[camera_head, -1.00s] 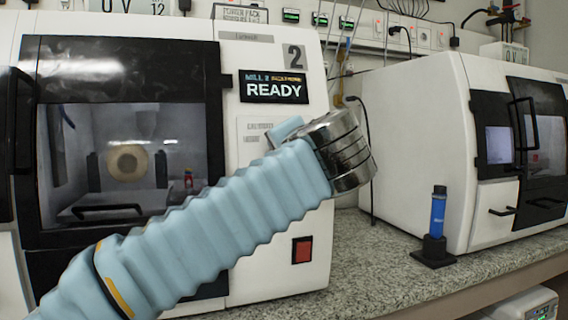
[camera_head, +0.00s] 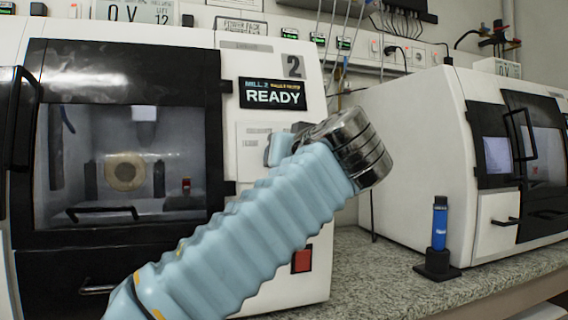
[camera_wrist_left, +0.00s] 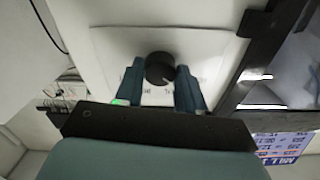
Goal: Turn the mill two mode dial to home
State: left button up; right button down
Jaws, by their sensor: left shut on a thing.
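The mode dial (camera_wrist_left: 160,68) is a round black knob on a white label panel in the left wrist view. My left gripper (camera_wrist_left: 159,80) has its two dark blue fingers on either side of the dial and is shut on it. The dial's lettering is too blurred to read. In the head view my blue-sleeved left arm covers the dial and the gripper. Mill two (camera_head: 310,120) is the white machine with a large "2" and a display (camera_head: 272,94) reading "MILL 2" and "READY". My right gripper is in neither view.
A red button (camera_head: 302,259) sits low on mill two's front. The mill's dark windowed door (camera_head: 125,70) is at left. A second white machine (camera_head: 420,140) stands at right. A blue tube (camera_head: 439,225) stands in a black holder on the granite counter (camera_head: 370,275).

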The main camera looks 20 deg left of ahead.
pick_arm(q)
jog(key=shift+f+n, duration=0.15)
jog(key=shift+n, duration=0.75)
jog(key=o, duration=1)
jog(key=shift+o, duration=0.2)
jog(key=shift+d, duration=0.1)
jog(key=b+v, duration=0.1)
jog(key=v, duration=1.2)
jog(key=shift+s+d, duration=0.25)
jog(key=shift+d, duration=0.05)
